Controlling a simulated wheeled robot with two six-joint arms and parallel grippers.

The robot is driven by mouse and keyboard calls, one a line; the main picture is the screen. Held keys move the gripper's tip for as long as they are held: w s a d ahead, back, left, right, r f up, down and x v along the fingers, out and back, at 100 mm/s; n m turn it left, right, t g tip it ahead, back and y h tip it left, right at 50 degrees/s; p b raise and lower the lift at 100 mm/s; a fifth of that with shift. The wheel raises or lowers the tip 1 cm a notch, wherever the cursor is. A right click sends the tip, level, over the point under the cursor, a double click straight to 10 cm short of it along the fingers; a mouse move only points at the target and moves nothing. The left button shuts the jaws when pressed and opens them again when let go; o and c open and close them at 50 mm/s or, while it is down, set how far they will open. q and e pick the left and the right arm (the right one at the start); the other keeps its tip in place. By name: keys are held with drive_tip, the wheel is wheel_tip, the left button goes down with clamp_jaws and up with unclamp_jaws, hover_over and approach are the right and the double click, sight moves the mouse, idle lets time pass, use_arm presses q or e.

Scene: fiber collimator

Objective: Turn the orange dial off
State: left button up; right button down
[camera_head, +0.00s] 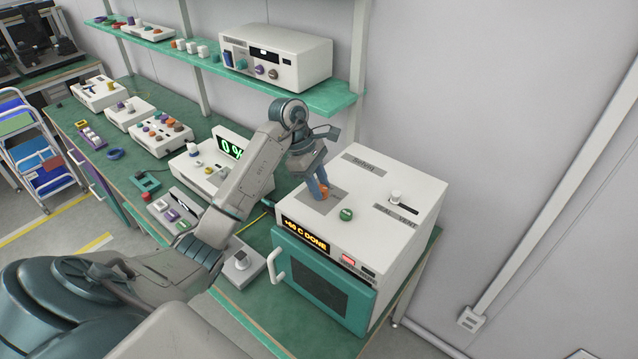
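The orange dial (324,190) sits on the top face of a white oven-like box (372,204), on a grey label patch. My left gripper (319,188) points down at the dial, with its blue-grey fingers beside it and partly covering it. I cannot tell whether the fingers press on the dial. The box's display (305,234) shows an orange reading that ends in "DONE". My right gripper is not in view.
A green knob (346,214) stands close to the orange dial, and a white slider knob (395,197) is farther right. The teal oven door (322,281) with a white handle is shut. A shelf (335,94) hangs behind my arm. Other panels crowd the bench to the left.

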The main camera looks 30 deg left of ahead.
use_arm(q)
drive_tip(key=shift+r, duration=0.1)
drive_tip(key=shift+c, duration=1)
drive_tip(key=shift+n+b, duration=0.5)
drive_tip(key=shift+b, duration=0.25)
drive_tip(key=n+t+y+b, duration=0.1)
drive_tip(key=n+t+b, duration=0.1)
drive_tip(key=n+b, duration=0.2)
drive_tip(key=shift+n+b, duration=0.3)
drive_tip(key=shift+b, duration=0.5)
drive_tip(key=shift+s+n+b, duration=0.1)
drive_tip(key=shift+n+b, duration=0.2)
drive_tip(key=shift+n, duration=0.2)
drive_tip(key=shift+d+n+t+y+b, duration=0.15)
drive_tip(key=shift+n+t+y+b, duration=0.3)
drive_tip(key=shift+n, duration=0.75)
drive_tip(key=shift+r+n+t+y, duration=0.15)
drive_tip(key=shift+n+t+y, duration=0.3)
drive_tip(key=shift+n, duration=0.95)
drive_tip(key=o, duration=1)
drive_tip(key=shift+c, duration=0.2)
